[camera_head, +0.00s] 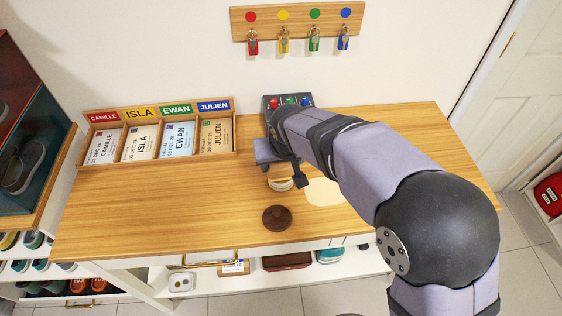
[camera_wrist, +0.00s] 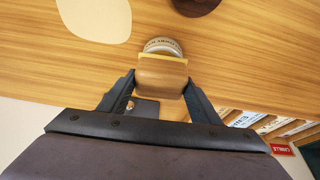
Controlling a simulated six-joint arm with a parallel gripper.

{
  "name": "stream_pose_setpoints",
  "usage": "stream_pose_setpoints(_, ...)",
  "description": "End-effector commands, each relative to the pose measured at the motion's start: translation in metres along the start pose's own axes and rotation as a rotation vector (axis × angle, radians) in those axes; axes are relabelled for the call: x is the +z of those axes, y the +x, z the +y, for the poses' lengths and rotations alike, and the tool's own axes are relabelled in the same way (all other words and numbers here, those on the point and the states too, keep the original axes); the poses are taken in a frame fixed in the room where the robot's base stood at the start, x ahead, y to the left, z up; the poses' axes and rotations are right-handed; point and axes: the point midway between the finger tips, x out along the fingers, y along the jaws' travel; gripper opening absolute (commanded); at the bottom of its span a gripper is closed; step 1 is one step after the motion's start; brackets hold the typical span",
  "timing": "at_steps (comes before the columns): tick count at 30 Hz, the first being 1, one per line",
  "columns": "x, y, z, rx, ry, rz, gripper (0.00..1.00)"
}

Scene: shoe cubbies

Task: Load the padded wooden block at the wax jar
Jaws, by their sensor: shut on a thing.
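My gripper (camera_wrist: 160,88) is shut on the wooden block (camera_wrist: 161,80), which has a pale yellow pad along its far edge. The round wax jar (camera_wrist: 164,46) stands open on the counter, partly behind the padded edge in the wrist view. I cannot tell whether the pad touches the wax. In the head view the jar (camera_head: 280,184) shows just below my gripper (camera_head: 286,172), and the block is mostly hidden. The dark brown round lid (camera_head: 277,217) lies apart, nearer the front edge; it also shows in the wrist view (camera_wrist: 195,4).
A cream patch (camera_head: 325,191) lies right of the jar. A dark panel (camera_head: 290,101) with coloured buttons stands behind my arm. A wooden name-card tray (camera_head: 160,163) is at the left. Keys hang on a wall rack (camera_head: 298,24). The left front of the counter is clear.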

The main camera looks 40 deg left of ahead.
Motion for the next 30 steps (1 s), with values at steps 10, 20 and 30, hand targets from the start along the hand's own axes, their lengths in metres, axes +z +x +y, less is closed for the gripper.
stream_pose_setpoints(10, -0.012, -0.028, 0.0, -0.001, 0.0, 0.003, 0.39)
stream_pose_setpoints(20, -0.021, -0.05, 0.0, -0.001, 0.0, 0.003, 0.39)
stream_pose_setpoints(30, -0.024, -0.056, 0.0, -0.001, 0.0, 0.003, 0.39)
